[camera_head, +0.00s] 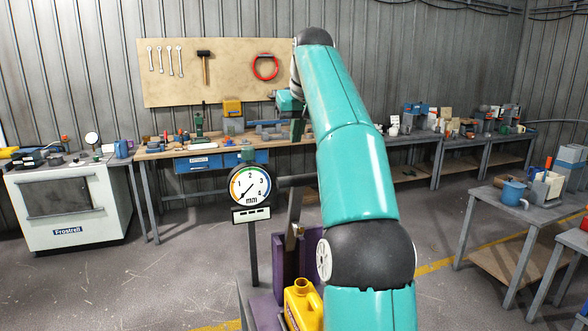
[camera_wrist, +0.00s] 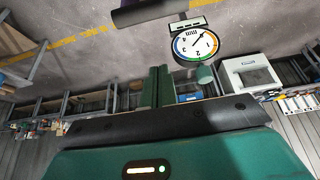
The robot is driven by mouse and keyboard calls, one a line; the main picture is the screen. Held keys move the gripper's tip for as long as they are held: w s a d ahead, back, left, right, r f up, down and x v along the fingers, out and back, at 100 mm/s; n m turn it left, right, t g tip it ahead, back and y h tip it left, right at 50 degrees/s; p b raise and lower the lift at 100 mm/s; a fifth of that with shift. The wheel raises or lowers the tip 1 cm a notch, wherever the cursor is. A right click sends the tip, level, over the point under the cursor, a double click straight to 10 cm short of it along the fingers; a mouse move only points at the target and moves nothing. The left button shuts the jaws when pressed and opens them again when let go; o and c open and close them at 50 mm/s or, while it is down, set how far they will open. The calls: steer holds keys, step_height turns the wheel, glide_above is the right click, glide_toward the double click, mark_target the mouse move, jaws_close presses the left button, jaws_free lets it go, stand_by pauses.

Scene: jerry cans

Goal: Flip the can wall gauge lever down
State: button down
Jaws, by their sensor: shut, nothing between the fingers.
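The round wall gauge (camera_head: 249,186), marked in mm, stands on a dark post left of my arm; it shows upside down in the wrist view (camera_wrist: 196,43). A dark bar (camera_head: 296,181) runs right from the gauge and passes behind my arm. I cannot tell for sure which part is the lever. A yellow can (camera_head: 303,304) stands in the purple frame (camera_head: 268,312) below, partly hidden by my arm. My gripper (camera_head: 298,129) is raised above the bar, partly hidden by my arm. In the wrist view its green fingers (camera_wrist: 158,88) are together and empty, apart from the gauge.
A workbench (camera_head: 160,150) stands along the back wall under a tool board (camera_head: 215,75). A white cabinet (camera_head: 65,210) is at left. Tables with a blue mug (camera_head: 514,192) are at right. The floor left of the gauge post is clear.

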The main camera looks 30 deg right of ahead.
steer(key=f, duration=0.3)
steer(key=w+f, duration=0.1)
steer(key=f, duration=0.5)
steer(key=shift+w+d, duration=0.15)
steer(key=shift+w, duration=0.1)
steer(key=shift+s+f, duration=0.2)
steer(key=shift+f, duration=0.1)
steer(key=shift+s+a+r, duration=0.1)
steer(key=shift+s+a, duration=0.1)
steer(key=shift+s, duration=0.1)
steer(key=shift+w, duration=0.15)
